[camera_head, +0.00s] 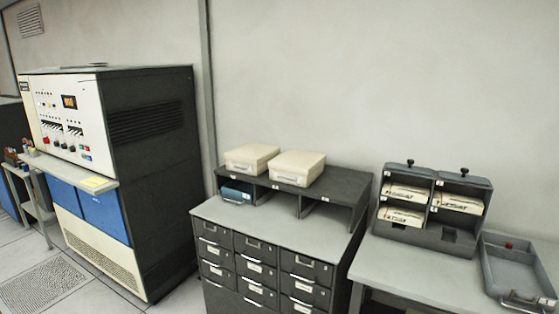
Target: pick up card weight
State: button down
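Two dark grey pieces with black knobs sit side by side on top of the dark card rack (450,239) at the right. They look like card weights: a left one (409,170) and a right one (464,178). The rack's open slots hold bundles of pale cards (406,193). My gripper is not in view.
A grey tray (486,268) with a small red item lies on the table (400,270) beside the rack. Two cream boxes (297,167) sit on a dark shelf above a drawer cabinet (268,262). A large computer cabinet (150,180) stands at the left, with bare floor before it.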

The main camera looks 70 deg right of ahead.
aim_at(410, 169)
jog(key=u, duration=1.2)
jog(key=k, duration=1.85)
jog(key=z, duration=0.4)
